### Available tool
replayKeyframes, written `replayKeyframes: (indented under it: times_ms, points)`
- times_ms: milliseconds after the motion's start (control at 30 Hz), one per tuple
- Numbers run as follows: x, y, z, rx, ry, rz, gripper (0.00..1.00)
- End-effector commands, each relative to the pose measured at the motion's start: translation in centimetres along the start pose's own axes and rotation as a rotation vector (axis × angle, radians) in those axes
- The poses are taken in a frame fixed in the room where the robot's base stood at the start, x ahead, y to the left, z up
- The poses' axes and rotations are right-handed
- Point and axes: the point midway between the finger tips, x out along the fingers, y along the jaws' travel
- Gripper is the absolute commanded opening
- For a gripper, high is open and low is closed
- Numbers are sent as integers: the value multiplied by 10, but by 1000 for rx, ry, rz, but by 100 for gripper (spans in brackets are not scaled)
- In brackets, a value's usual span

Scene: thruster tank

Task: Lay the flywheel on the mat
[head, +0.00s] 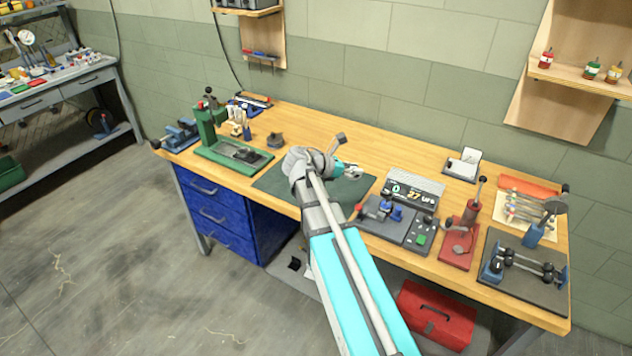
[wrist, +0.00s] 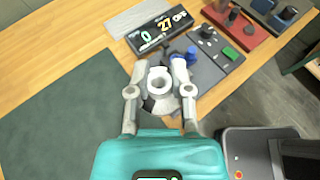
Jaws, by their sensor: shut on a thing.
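My gripper (wrist: 160,70) is shut on a light grey ring-shaped part with a hole in its middle, the flywheel (wrist: 160,82). The flywheel sits between the two grey fingers. In the head view my gripper (head: 352,172) is over the right part of the dark green mat (head: 272,181), and the flywheel is too small to make out clearly. In the wrist view the mat (wrist: 55,115) lies to the left of the flywheel, flat and bare. How high the flywheel is held cannot be told.
A digital display (head: 412,191) and a grey fixture board (head: 374,222) stand right of the mat. A green press (head: 207,125) stands to its left. A red stand (head: 460,246) and a dark tray with a shaft (head: 530,290) are farther right. Bare wood lies behind the mat.

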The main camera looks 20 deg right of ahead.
Motion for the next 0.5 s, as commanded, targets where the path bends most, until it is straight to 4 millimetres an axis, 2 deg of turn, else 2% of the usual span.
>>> replayKeyframes:
  times_ms: [167, 500]
  points:
    - [-6, 4, -15, -8, -1, 21, 0]
    - [-37, 18, -72, -42, -7, 116, 0]
